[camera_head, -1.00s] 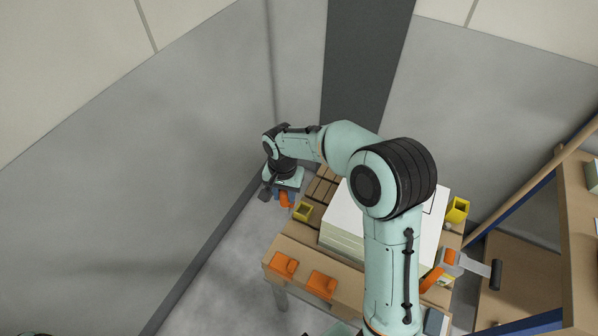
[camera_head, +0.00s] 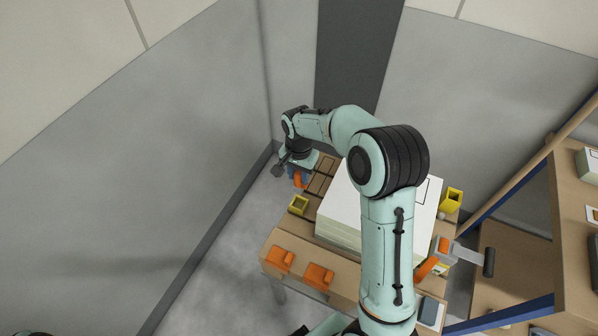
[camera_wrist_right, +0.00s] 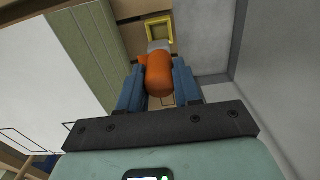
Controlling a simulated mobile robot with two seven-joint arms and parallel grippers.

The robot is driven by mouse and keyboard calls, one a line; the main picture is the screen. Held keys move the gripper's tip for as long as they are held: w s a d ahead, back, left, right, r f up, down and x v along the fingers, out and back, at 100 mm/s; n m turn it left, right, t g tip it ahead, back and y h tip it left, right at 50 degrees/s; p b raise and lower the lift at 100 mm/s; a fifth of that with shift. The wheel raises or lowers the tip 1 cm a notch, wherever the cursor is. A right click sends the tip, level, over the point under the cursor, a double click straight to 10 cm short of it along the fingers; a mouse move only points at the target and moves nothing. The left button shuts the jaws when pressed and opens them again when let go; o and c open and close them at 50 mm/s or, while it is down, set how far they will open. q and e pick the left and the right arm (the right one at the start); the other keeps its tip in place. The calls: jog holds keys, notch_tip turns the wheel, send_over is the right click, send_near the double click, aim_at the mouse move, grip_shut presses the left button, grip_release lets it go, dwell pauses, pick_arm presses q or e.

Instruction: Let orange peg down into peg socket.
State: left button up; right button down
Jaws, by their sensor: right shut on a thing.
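My right gripper (camera_head: 298,176) is at the far left corner of the wooden table, above its top or edge. In the right wrist view its blue fingers (camera_wrist_right: 159,88) are shut on the orange peg (camera_wrist_right: 159,74), with a grey end pointing away. A bit of the orange peg (camera_head: 297,181) shows below the gripper in the head view. A yellow square socket (camera_head: 299,205) stands on the table's left edge, nearer than the peg. It also shows beyond the peg's end in the right wrist view (camera_wrist_right: 158,25); the peg is apart from it. My left gripper is not in view.
A white-topped stack (camera_head: 345,212) fills the table's middle. Two orange blocks (camera_head: 280,259) lie along the near edge. A yellow holder (camera_head: 452,198) and a grey-orange handled tool (camera_head: 455,252) are at the right. Walls stand left and behind.

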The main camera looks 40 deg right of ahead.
aim_at(299, 185)
notch_tip(299, 185, down, 4)
jog(key=shift+s+f+b, duration=0.1)
jog(key=shift+f+b, duration=0.15)
jog(key=shift+b, duration=0.7)
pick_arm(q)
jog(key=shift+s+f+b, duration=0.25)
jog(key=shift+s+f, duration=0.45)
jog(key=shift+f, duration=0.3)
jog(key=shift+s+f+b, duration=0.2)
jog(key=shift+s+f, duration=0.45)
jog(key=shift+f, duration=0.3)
pick_arm(e)
jog(key=shift+f, duration=1)
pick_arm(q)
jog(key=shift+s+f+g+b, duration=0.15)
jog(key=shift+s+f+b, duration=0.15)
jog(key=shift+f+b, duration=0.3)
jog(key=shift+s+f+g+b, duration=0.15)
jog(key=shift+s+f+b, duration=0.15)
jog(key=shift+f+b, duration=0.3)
pick_arm(e)
jog(key=shift+f, duration=2.1)
jog(key=c, duration=0.7)
grip_release()
